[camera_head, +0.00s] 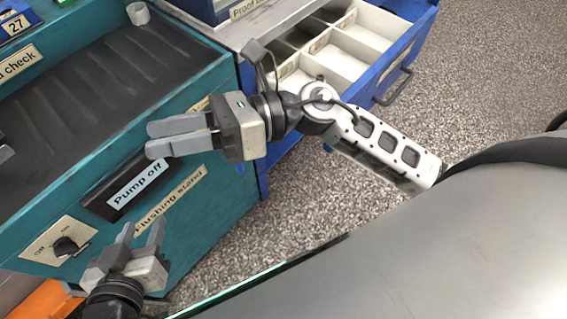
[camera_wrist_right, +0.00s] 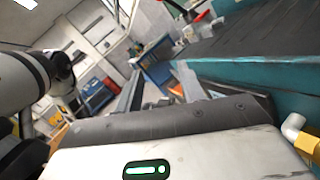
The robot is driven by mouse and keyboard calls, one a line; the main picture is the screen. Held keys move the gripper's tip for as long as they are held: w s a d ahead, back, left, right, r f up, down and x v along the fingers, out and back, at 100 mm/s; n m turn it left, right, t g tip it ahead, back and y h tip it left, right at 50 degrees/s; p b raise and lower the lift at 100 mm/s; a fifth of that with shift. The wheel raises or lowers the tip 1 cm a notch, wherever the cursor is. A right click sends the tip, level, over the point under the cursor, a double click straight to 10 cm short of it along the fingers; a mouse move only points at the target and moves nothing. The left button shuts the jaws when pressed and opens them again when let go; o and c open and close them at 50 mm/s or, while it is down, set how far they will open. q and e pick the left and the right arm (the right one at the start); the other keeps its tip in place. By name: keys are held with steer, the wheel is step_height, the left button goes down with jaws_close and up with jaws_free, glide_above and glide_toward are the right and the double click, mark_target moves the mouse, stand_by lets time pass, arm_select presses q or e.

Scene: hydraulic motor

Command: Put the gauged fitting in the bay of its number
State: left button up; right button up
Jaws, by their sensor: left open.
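The gauged fitting cannot be made out for certain. A small pale grey cylinder (camera_head: 138,13) stands at the far edge of the teal stand. In the right wrist view a white elbow piece (camera_wrist_right: 293,126) and a brass piece (camera_wrist_right: 308,146) show at the right edge. An open blue drawer (camera_head: 405,58) holds white bays with labels too small to read. My right gripper (camera_head: 148,140) is open and empty above the stand's front edge, left of the drawer. My left gripper (camera_head: 142,232) is open and empty, low in front of the stand, near its knob.
The teal stand (camera_head: 215,200) carries a "Pump off" display (camera_head: 138,185), a "Flushing stand" label and a knob (camera_head: 66,246). Its dark ribbed top (camera_head: 100,75) is mostly clear. A blue unit reading "27" (camera_head: 15,25) sits at the upper left. Speckled floor (camera_head: 470,90) lies open right.

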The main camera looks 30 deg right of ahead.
steer(key=w+d+f+m+t+h, duration=0.25)
steer(key=d+m+t+h, duration=0.45)
steer(key=m, duration=1)
steer(key=w+d+f+m+t+h, duration=0.3)
steer(key=m+t, duration=0.6)
steer(key=m, duration=0.7)
steer(key=s+d+f+m+g+h, duration=0.2)
steer(key=s+f+m+g, duration=0.1)
steer(key=f+m, duration=0.3)
steer(key=s+d+f+m+g+h, duration=0.2)
steer(key=s+f+m+g+h, duration=0.1)
steer(key=s+f+m, duration=0.2)
steer(key=shift+f+m+g, duration=0.3)
steer(key=shift+f+m, duration=0.25)
steer(key=shift+m, duration=0.15)
